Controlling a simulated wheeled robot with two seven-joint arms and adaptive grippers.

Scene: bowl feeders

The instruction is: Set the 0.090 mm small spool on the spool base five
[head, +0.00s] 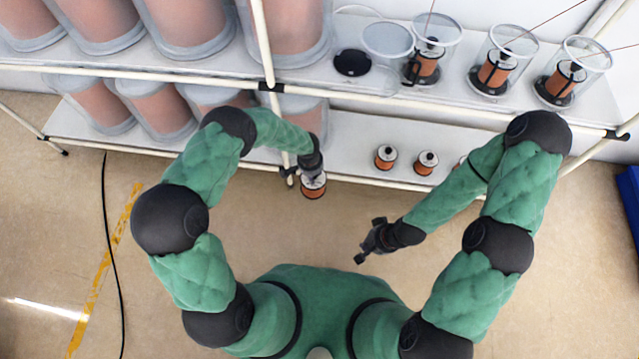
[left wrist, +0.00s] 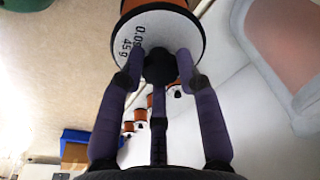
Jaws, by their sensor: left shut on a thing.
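My left gripper (head: 297,175) is shut on a small spool (head: 313,187) with copper-coloured winding and a white label, held just in front of the lower shelf. In the left wrist view the spool (left wrist: 143,42) sits beyond the fingers (left wrist: 160,68); its label reads "0.0…" and "45 g", partly hidden by the fingers. My right gripper (head: 368,246) is empty over the floor, and its jaws are too small to judge. On the upper shelf, an empty black base (head: 352,63) lies at the left of several bases carrying spools under clear cylinders, such as this spool (head: 494,72).
Two small spools (head: 385,157) (head: 426,163) stand on the lower shelf (head: 345,150), a third partly behind my right arm. A clear cover (head: 387,40) is near the empty base. A white upright (head: 262,45) divides the rack.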

